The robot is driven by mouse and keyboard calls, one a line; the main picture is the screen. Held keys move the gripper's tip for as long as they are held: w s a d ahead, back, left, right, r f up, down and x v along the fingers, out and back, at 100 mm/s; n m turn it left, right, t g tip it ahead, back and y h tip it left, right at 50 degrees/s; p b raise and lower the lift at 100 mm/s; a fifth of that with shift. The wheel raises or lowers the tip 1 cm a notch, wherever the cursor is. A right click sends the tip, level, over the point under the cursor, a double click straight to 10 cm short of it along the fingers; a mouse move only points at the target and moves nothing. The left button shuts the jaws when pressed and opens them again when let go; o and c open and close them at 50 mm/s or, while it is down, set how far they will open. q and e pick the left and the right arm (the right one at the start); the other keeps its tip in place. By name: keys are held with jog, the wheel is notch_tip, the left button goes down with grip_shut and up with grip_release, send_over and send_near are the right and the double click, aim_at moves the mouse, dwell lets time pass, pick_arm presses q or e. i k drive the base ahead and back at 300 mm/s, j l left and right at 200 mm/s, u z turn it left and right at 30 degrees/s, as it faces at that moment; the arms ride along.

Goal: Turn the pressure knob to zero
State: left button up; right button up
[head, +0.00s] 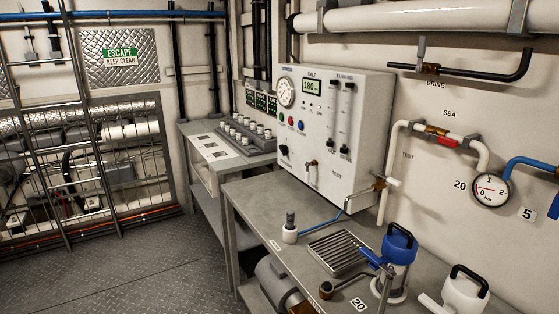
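A white control panel box (335,130) stands at the back of the grey bench. A round dial gauge (286,92) is at its upper left. A black knob (283,150) sits low on the left of the panel face. Its label and exact setting are too small to read, so I cannot tell for sure that it is the pressure knob. A green display (312,87) reads about 180. Neither of my grippers shows in the head view.
The bench (255,205) holds a drain grate (340,253), a blue jug (398,245) and a white jug (463,292). A small tap (312,165) sticks out of the panel front. A wall gauge (490,190) hangs at right. The floor at left is clear.

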aim_at(284, 149)
jog(key=i+z, duration=0.2)
jog(key=z, duration=0.15)
jog(key=i+j+z, duration=0.2)
jog(key=z, duration=0.2)
